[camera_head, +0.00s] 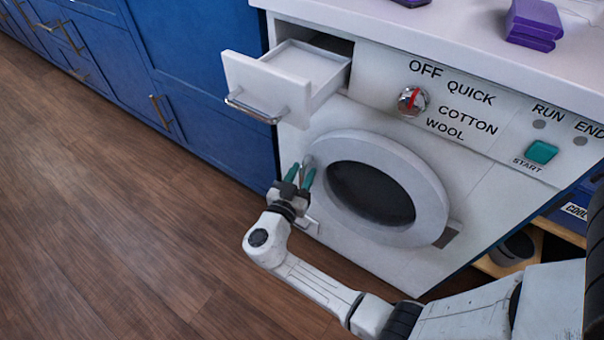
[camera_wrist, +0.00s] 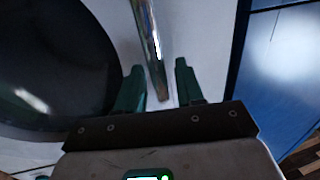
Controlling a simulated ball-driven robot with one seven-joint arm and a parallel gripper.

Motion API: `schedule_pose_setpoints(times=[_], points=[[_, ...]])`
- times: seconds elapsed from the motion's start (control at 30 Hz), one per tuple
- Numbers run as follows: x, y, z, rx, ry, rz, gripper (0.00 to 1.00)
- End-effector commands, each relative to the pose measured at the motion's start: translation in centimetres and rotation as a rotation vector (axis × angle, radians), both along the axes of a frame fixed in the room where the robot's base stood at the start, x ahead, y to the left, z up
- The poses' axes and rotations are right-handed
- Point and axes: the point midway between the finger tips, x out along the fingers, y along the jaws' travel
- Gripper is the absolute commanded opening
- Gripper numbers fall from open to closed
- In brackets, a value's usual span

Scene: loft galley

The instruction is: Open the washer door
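The washer (camera_head: 470,165) stands under a white counter. Its round door (camera_head: 425,190) has a pale grey ring and dark glass, and looks shut flush against the front. A hinge block (camera_head: 447,235) shows at its lower right. My gripper (camera_head: 300,177) is at the door's left edge, its two green fingers apart. In the wrist view a shiny metal bar handle (camera_wrist: 147,38) runs down between the open fingers (camera_wrist: 159,68), with a gap visible on each side. The dark door glass (camera_wrist: 45,70) fills the left of that view. In the head view my fingers mostly hide the handle.
The detergent drawer (camera_head: 285,75) is pulled out above my gripper, at the washer's upper left. Blue cabinets (camera_head: 205,80) line the left side. A shelf with a dark pot (camera_head: 513,248) is at the lower right. Wooden floor (camera_head: 110,230) is clear at left.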

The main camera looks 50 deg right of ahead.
Motion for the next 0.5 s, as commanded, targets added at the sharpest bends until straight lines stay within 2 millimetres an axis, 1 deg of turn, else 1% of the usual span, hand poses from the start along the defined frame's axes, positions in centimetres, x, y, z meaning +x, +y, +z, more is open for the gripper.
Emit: schedule_pose_setpoints(times=[0.3,0.37,0.5], points=[[0.08,-0.25,-0.01,0.0,0.0,0.001,0.37],[0.08,-0.25,-0.02,0.0,0.001,0.001,0.32],[0.07,-0.24,-0.02,0.0,0.001,0.001,0.19]])
